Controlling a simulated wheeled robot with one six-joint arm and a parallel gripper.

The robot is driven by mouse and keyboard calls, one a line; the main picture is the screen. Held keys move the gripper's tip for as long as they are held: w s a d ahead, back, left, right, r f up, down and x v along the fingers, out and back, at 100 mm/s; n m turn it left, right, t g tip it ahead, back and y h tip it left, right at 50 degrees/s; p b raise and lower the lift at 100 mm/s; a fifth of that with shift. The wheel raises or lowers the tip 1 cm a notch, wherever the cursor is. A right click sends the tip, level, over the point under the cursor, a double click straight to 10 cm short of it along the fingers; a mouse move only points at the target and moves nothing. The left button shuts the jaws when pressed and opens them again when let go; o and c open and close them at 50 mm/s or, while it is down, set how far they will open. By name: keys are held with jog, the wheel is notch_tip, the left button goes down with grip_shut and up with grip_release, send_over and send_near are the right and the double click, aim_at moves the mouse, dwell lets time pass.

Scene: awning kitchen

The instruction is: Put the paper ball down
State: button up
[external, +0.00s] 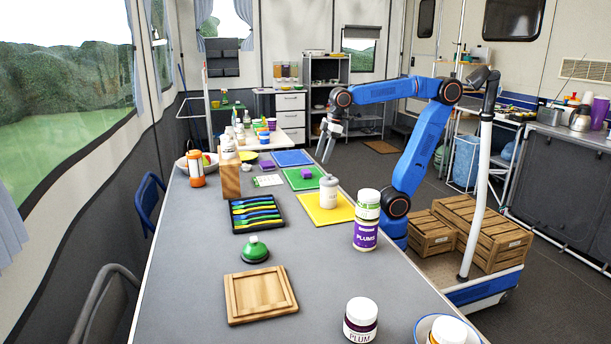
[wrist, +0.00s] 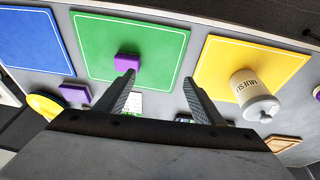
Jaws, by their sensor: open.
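I cannot make out a paper ball in either view. My gripper (external: 325,150) hangs above the far part of the grey table, near the green mat (external: 298,184). In the wrist view my gripper (wrist: 158,77) is open, with its two dark fingers wide apart and nothing seen between them. A purple block (wrist: 126,62) lies on the green mat (wrist: 160,45), close to the left fingertip in the picture. The same purple block (external: 305,174) shows in the external view.
A blue mat (external: 291,157) and a yellow mat (external: 320,214) flank the green one. A white muesli jar (external: 328,193) stands on the yellow mat. Another purple block (external: 266,166), a cutlery tray (external: 238,216) and plum jars (external: 365,236) stand around. The near left table has bare space.

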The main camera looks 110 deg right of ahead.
jog(key=s+a+f, duration=0.2)
jog(key=s+f, duration=0.3)
jog(key=s, duration=0.2)
jog(key=s+a+f+t, duration=0.1)
jog(key=s+a+f, duration=0.1)
jog(key=s+f, duration=0.3)
jog(key=shift+s+a+f, duration=0.3)
jog(key=shift+s+a, duration=0.05)
jog(key=shift+s, duration=0.55)
